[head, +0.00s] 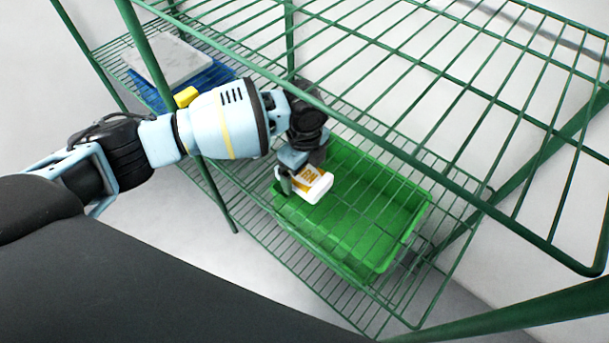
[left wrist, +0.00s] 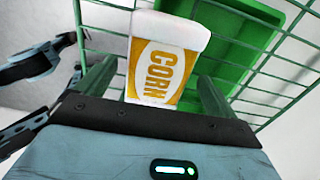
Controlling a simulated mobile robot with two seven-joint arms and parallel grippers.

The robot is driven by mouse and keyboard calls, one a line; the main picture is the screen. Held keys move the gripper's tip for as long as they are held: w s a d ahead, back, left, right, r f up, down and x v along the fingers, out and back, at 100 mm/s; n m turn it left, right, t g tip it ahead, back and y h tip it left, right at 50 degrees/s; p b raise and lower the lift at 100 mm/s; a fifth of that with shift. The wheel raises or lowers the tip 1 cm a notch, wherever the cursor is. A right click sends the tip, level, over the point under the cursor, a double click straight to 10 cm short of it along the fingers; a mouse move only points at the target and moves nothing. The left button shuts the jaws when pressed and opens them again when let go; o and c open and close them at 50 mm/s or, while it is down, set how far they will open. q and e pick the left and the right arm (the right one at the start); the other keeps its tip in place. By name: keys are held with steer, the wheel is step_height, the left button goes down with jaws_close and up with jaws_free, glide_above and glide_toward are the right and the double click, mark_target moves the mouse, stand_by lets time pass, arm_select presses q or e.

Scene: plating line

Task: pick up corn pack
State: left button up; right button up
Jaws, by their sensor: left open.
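The corn pack (head: 315,186) is a white tub with an orange and white label, in or just above the green bin (head: 385,222) on the lower wire shelf. My left gripper (head: 297,180) reaches in under the upper shelf and is open around the pack, one finger on each side. A gap shows on the right side of the pack; contact on the left side is unclear. My right gripper is out of view.
The upper green wire shelf (head: 470,92) lies above the bin and partly covers it. A blue tray (head: 205,80) with a pale slab (head: 168,60) on it stands at the far left of the rack. A yellow block (head: 186,96) shows beside my arm. The bin's front right is empty.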

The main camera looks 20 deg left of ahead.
arm_select(q)
steer(key=shift+f, duration=0.85)
steer(key=c, duration=1.3)
steer(key=shift+o, duration=0.2)
steer(key=shift+r, duration=0.15)
steer(key=shift+r, duration=0.55)
step_height(320, 180, up, 3)
steer(key=shift+f+p, duration=0.2)
steer(key=shift+p, duration=0.15)
steer(key=s+a+r+p, duration=0.1)
steer(key=s+a+p, duration=0.1)
steer(key=s+a, duration=0.9)
steer(key=shift+a+r, duration=0.2)
steer(key=shift+a, duration=0.05)
